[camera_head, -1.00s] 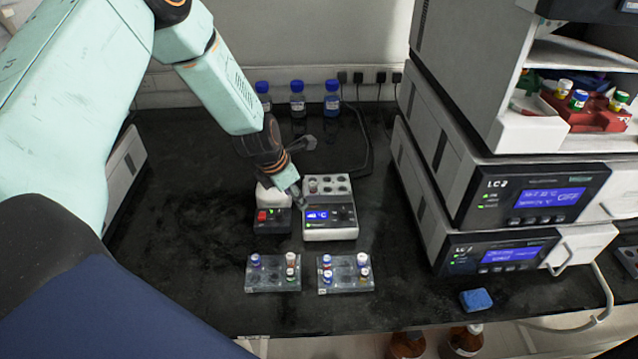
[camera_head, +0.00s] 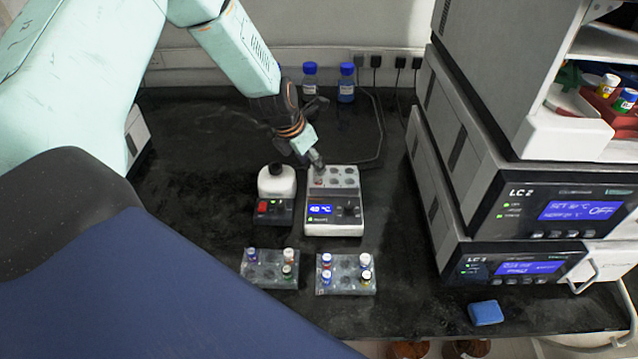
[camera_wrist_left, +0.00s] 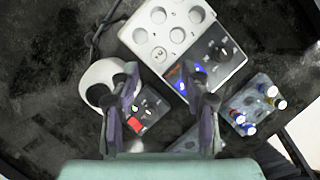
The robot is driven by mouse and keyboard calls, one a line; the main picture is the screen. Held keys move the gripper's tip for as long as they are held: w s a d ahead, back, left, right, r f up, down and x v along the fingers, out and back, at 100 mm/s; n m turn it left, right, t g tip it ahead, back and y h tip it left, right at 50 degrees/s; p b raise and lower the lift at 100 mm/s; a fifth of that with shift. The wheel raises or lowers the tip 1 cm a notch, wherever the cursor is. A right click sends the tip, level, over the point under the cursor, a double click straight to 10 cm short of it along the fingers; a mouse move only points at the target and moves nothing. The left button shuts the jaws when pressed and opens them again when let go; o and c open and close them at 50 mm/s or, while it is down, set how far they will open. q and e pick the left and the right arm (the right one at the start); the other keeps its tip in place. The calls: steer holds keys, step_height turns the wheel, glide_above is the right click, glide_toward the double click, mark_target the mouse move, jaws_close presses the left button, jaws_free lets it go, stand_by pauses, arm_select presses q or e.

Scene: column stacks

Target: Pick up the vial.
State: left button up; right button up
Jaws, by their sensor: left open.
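My left gripper (camera_head: 316,162) hangs over the back left part of the heating block (camera_head: 334,222) in the head view. It is open, with both fingers apart and nothing between them in the wrist view (camera_wrist_left: 160,88). A small reddish-topped vial (camera_head: 319,181) seems to stand in a left well of the block, just below the fingertips and partly hidden. My right gripper is not in view.
A small mixer with a white top (camera_head: 277,181) stands left of the block. Blue-capped bottles (camera_head: 346,84) stand at the back wall. Stacked LC instruments (camera_head: 545,225) fill the right side; a blue sponge (camera_head: 485,313) lies before them. The left bench is mostly clear.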

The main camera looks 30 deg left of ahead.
mark_target(317, 175)
arm_select(q)
steer(key=shift+w+d+f+b, duration=0.15)
steer(key=shift+w+f+b, duration=0.15)
steer(key=shift+f, duration=0.25)
steer(key=shift+w+f+b, duration=0.1)
steer(key=shift+f+b, duration=0.6)
steer(key=shift+f, duration=0.1)
steer(key=shift+w+f+b, duration=0.1)
steer(key=shift+f+b, duration=0.65)
steer(key=shift+b, duration=0.05)
steer(key=shift+w+f+b, duration=0.35)
steer(key=shift+f+b, duration=0.15)
steer(key=shift+f, duration=0.1)
steer(key=shift+w+f, duration=0.25)
steer(key=shift+s+r, duration=0.15)
steer(key=shift+s, duration=0.05)
steer(key=shift+c, duration=0.3)
